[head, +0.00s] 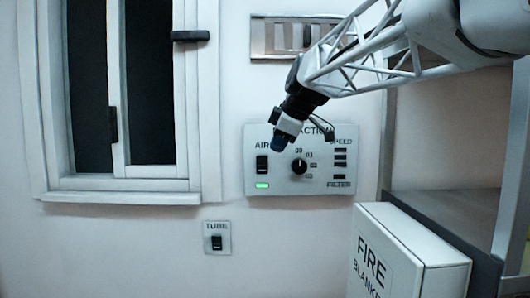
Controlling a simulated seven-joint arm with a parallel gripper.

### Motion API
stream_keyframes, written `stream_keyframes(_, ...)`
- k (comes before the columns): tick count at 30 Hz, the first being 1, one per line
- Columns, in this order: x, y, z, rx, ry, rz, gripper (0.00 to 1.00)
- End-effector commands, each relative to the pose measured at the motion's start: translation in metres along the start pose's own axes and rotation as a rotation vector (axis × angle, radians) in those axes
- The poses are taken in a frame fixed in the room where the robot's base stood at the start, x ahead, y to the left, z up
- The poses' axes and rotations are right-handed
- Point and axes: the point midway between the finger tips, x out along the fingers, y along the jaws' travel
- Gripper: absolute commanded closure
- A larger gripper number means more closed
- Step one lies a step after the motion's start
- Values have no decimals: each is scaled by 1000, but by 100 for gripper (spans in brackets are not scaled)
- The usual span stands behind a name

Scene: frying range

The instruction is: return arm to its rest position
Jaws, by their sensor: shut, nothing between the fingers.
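My gripper (281,142) hangs at the end of my arm in front of the extraction panel (285,187) on the wall. My arm comes in from the upper right. The panel has an AIR switch (262,166) with a lit green light (262,186) below it. To the right is a black knob (299,167) with numbered positions around it. I cannot tell whether the gripper touches the panel.
A window (185,100) with a black handle is at the left. A white fire blanket box (445,262) and a shelf unit (432,205) stand at the right. The lower left wall is clear.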

Motion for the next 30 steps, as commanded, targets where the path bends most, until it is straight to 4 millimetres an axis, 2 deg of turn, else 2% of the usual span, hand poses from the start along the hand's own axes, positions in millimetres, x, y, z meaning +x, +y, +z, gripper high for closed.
stream_keyframes(14,-6,-1,0,0,0,0,100)
stream_keyframes(19,-6,-8,5,26,-8,-3,100)
stream_keyframes(23,-5,-26,18,92,-30,-9,100)
stream_keyframes(25,-4,-41,28,148,-47,-13,100)
stream_keyframes(30,2,-93,64,336,-110,-21,100)
